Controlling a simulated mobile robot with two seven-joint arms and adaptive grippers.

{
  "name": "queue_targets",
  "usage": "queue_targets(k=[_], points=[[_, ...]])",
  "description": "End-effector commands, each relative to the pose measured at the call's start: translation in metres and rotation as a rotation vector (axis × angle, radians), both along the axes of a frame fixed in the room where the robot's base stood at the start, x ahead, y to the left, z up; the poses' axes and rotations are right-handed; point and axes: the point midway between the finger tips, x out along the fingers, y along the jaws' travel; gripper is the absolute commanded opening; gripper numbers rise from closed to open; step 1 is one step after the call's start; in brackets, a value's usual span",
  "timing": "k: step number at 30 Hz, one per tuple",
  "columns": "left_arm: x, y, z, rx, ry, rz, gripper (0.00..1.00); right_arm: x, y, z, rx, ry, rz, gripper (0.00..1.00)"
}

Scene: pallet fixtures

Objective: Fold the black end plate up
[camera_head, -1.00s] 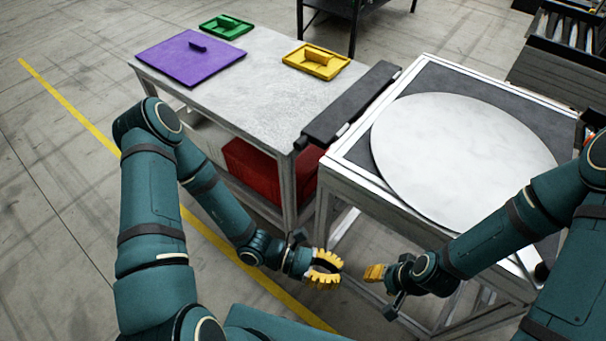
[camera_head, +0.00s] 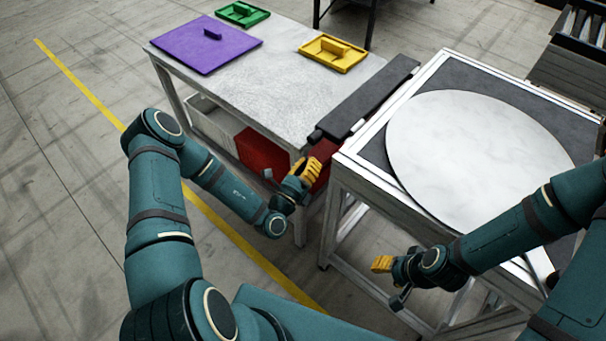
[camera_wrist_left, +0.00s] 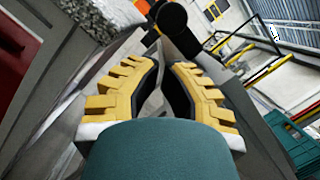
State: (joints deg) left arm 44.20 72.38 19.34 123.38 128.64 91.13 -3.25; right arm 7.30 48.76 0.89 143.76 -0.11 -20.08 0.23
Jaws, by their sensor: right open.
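Contact with the plate does not show. My right gripper (camera_head: 381,264) is open and empty, low in front of the stand, away from the plate.
The stand has a white frame (camera_head: 395,190) and a white round top (camera_head: 475,150). A grey table (camera_head: 275,85) beside it carries a purple panel (camera_head: 190,50), a green tray (camera_head: 242,14) and a yellow tray (camera_head: 332,53). A red box (camera_head: 262,150) is under the table.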

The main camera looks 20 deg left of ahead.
Motion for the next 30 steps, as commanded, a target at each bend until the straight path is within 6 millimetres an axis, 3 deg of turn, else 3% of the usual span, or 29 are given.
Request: queue_targets(k=[3,9,23,30], points=[[0.018,-0.004,0.003,0.002,-0.002,-0.001,0.00,0.001,0.000,-0.004,0.000,-0.002,-0.001,0.47],[0.035,-0.007,0.007,0.000,-0.001,-0.001,0.00,0.001,0.000,-0.006,0.000,-0.003,0.000,0.47],[0.038,-0.007,0.008,0.001,-0.001,-0.001,0.00,0.001,0.000,-0.006,0.000,-0.003,0.000,0.47],[0.038,0.003,0.009,0.024,-0.010,0.001,0.00,0.001,0.000,-0.003,0.000,-0.002,-0.001,0.47]])
